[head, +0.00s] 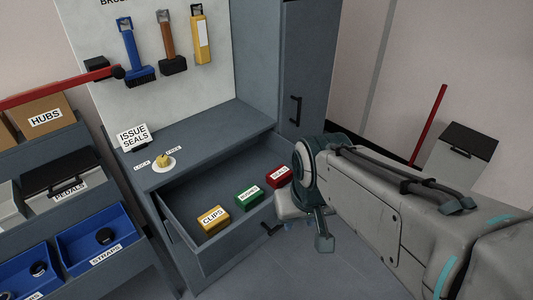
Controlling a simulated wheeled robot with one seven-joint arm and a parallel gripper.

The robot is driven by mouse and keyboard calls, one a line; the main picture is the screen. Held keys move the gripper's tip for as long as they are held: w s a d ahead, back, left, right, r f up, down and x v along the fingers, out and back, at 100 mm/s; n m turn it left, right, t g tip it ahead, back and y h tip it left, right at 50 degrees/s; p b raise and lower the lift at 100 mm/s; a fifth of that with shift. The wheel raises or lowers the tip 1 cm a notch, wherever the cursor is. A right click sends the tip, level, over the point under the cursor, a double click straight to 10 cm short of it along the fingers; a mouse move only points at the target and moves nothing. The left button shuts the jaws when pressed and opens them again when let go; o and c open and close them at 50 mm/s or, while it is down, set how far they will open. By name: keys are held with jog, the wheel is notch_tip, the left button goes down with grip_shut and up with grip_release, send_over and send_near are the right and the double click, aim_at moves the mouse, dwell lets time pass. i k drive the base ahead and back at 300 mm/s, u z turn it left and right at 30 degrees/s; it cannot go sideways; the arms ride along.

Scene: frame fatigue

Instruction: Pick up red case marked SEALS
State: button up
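A small red case (279,177) with a white label lies in the open drawer (188,238), toward its far right. The label is too small to read surely but looks like SEALS. My gripper (322,241) hangs at the end of my arm, right of the drawer's front and nearer the camera than the red case. It appears apart from the case. One grey fingertip shows; the other finger is hidden or unclear, so its opening cannot be judged. My wrist covers the drawer's right end, close beside the red case in the picture.
A green case (249,197) and a yellow case marked CLIPS (213,220) share the drawer. A yellow knob (163,159) and an ISSUE SEALS sign (133,137) are on the cabinet top. Bins (95,245) stand at left; a tall cabinet (305,70) rises behind.

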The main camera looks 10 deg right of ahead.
aim_at(281, 175)
jog(key=u, duration=0.05)
jog(key=k, duration=0.65)
jog(key=z, duration=0.8)
jog(key=i, duration=1.45)
jog(key=u, duration=0.1)
